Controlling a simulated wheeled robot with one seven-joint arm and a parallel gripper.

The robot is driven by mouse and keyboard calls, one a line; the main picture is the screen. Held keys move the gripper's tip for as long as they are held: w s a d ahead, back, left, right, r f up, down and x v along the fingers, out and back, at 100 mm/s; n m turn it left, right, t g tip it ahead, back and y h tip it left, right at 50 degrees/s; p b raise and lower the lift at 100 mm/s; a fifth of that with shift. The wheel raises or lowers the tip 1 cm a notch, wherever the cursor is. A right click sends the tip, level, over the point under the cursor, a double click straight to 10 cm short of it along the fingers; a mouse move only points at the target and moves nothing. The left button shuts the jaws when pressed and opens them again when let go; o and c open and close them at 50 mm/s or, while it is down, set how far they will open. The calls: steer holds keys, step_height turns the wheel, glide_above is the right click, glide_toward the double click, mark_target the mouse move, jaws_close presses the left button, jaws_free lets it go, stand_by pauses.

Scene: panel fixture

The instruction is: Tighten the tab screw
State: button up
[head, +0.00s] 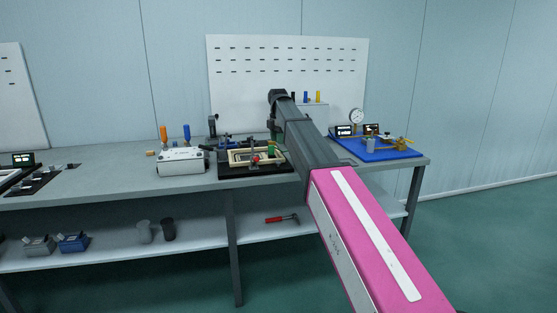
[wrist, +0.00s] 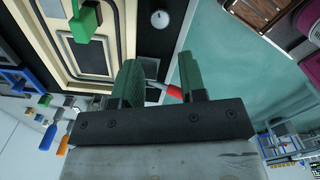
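The panel fixture (head: 231,157) is a cream frame on a dark base on the bench, partly hidden by my arm in the head view. Its cream panel (wrist: 116,46) with dark grooves fills the upper left of the wrist view. A small round grey disc (wrist: 160,18) is on the dark strip beside the panel; I cannot tell whether it is the tab screw. My gripper (wrist: 163,82) has two green fingers standing apart. A red part with a pale shaft (wrist: 173,91) shows across the gap; I cannot tell whether the fingers touch it.
A green block (wrist: 87,22) sticks up from the panel. A white box (head: 181,161) stands left of the fixture, and a blue tray (head: 376,150) with a dial gauge (head: 356,116) stands right. A pegboard (head: 250,80) rises behind. A red-handled hammer (head: 282,219) lies on the lower shelf.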

mark_target(278, 164)
step_height(278, 164, down, 10)
stand_by(0.5)
steer(key=c, duration=0.6)
